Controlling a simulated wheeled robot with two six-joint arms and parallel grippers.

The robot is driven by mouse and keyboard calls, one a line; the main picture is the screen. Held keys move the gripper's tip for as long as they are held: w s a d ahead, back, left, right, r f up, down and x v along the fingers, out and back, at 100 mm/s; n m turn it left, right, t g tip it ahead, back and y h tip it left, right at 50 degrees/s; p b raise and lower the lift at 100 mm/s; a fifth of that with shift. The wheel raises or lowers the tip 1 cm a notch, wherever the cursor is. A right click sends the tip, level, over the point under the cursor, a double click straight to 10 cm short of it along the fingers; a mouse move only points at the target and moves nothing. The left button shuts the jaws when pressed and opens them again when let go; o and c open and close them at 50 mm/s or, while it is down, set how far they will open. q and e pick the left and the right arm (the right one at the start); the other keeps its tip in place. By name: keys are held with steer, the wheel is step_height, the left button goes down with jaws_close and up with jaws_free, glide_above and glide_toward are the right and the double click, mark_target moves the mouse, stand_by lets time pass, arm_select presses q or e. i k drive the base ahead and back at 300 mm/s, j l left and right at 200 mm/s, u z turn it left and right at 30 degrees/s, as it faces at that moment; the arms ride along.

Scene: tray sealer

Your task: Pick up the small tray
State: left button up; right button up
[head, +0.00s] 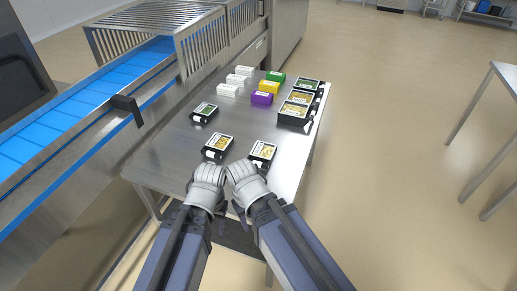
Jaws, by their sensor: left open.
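Several small black trays with printed lids lie on the steel table (165,160). One tray (218,146) lies just beyond my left gripper (208,178). Another tray (262,153) lies just beyond my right gripper (242,175). A third, green-topped tray (205,112) lies farther back on the left. Which of them is the small tray I cannot tell. Both grippers are close together at the table's near edge, apart from the trays as far as I can see. My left gripper is open with no tray in it. My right gripper's fingers are hard to make out.
More black trays (295,115) line the right edge. White boxes (228,90), a purple box (262,98), a yellow box (269,87) and a green box (275,77) stand at the back. A blue conveyor (60,105) runs along the left. The table's middle is clear.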

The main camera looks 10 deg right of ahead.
mark_target(263, 153)
steer(key=i+l+z, duration=0.55)
steer(key=l+z, duration=0.2)
